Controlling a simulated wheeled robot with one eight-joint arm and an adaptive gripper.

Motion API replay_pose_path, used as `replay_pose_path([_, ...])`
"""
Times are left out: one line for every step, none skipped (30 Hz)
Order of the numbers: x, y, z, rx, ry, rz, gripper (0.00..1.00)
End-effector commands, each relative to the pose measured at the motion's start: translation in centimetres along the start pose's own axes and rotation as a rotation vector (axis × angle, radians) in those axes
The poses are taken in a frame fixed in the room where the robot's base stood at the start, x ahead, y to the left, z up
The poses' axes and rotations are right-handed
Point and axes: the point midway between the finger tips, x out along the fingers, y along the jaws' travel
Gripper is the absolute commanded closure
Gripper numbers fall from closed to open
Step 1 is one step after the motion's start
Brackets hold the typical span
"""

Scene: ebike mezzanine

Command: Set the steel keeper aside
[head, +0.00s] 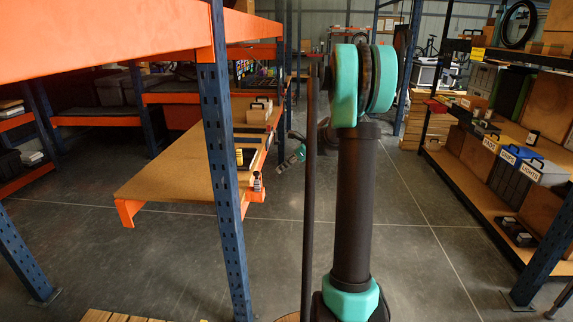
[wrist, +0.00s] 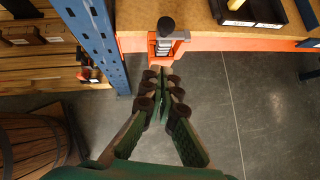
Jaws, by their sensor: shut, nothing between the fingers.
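A small steel fitting with a black knob (wrist: 166,44), which looks like the steel keeper, sits at the orange front edge of the wooden shelf. It also shows small in the head view (head: 257,182), at the shelf's right edge. My gripper (wrist: 162,92) is shut and empty, its dark fingertips just short of the fitting and apart from it, over the floor. In the head view my gripper (head: 290,160) hangs beside the shelf edge, partly hidden by my own arm. How the fitting is fastened is too small to tell.
The wooden shelf (head: 170,185) has bare room at its near end; a black tray (wrist: 255,12) lies on it. A blue post (wrist: 95,35) stands left of the fitting. A wooden barrel (wrist: 35,145) stands lower left. Labelled bins (head: 540,172) line the right rack.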

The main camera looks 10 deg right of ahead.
Motion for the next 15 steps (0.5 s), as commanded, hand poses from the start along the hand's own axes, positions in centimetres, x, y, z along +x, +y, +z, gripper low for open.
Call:
replay_pose_path([1.1, 0.0, 0.0, -0.002, 0.0, 0.002, 1.0])
replay_pose_path([1.8, 0.0, 0.0, -0.003, 0.001, 0.002, 1.0])
replay_pose_path([2.5, 0.1, 0.0, -0.002, 0.001, 0.002, 1.0])
replay_pose_path([3.1, 0.0, 0.0, -0.002, 0.001, 0.001, 1.0])
replay_pose_path([3.7, 0.0, 0.0, -0.002, 0.001, 0.001, 1.0])
replay_pose_path([4.4, 0.0, 0.0, -0.002, 0.001, 0.001, 1.0])
replay_pose_path([5.0, 0.0, 0.0, -0.003, 0.001, 0.002, 1.0])
replay_pose_path([5.3, 0.1, 0.4, -0.003, 0.001, 0.002, 1.0])
replay_pose_path([5.7, 0.0, 0.9, -0.002, 0.001, 0.002, 1.0])
replay_pose_path([6.0, 0.0, 1.2, -0.002, 0.0, 0.001, 1.0])
replay_pose_path([6.2, 0.0, 1.5, -0.002, 0.0, 0.001, 1.0])
replay_pose_path([6.5, 0.0, 1.8, -0.002, 0.0, 0.001, 1.0])
replay_pose_path([6.7, 0.0, 2.0, -0.002, 0.0, 0.001, 1.0])
replay_pose_path([6.9, 0.0, 2.2, -0.001, 0.0, 0.001, 1.0])
replay_pose_path([7.1, 0.0, 2.4, -0.001, 0.0, 0.001, 1.0])
